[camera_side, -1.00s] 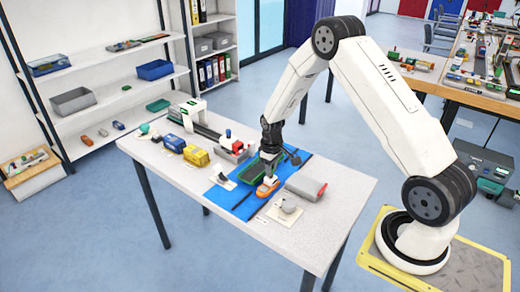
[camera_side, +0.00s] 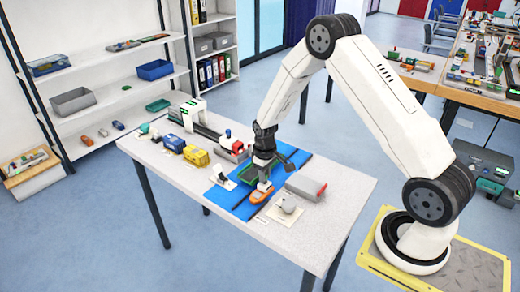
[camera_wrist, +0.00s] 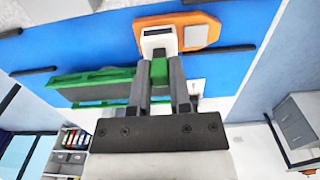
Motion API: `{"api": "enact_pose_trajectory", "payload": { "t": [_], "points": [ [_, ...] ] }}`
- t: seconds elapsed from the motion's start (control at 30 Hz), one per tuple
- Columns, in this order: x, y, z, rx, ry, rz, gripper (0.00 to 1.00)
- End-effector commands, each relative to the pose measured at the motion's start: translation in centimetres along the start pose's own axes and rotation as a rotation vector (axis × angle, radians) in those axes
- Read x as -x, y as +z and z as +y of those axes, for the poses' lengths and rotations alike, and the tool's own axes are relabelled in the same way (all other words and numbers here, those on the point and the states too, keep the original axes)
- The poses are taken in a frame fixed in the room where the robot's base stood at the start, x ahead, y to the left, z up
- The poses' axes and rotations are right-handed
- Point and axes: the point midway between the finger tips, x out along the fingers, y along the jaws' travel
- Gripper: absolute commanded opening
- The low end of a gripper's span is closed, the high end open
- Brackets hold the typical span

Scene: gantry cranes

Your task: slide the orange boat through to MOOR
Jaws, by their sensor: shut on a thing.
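The orange boat (camera_side: 261,193) lies on the blue mat (camera_side: 239,207) near the mat's front edge in the side view. My gripper (camera_side: 264,180) is right above it, pointing down, with its jaws shut on the boat. In the wrist view the orange hull (camera_wrist: 205,32) shows beyond the fingertips (camera_wrist: 161,62), with a white block on its deck and a grey patch to the right. The part between the fingers is partly hidden. I cannot read a MOOR label in either view.
A green-edged piece (camera_wrist: 90,82) lies on the mat behind the boat. Yellow (camera_side: 196,156) and blue (camera_side: 174,143) blocks stand to the left.

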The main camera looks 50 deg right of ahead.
Motion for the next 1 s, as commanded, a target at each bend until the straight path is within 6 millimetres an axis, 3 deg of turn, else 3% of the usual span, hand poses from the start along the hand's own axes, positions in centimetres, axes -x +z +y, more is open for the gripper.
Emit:
{"api": "enact_pose_trajectory", "payload": {
  "t": [1.0],
  "points": [
    [0.1,-0.2,-3.6,0.001,0.001,0.005,0.00]
  ]
}}
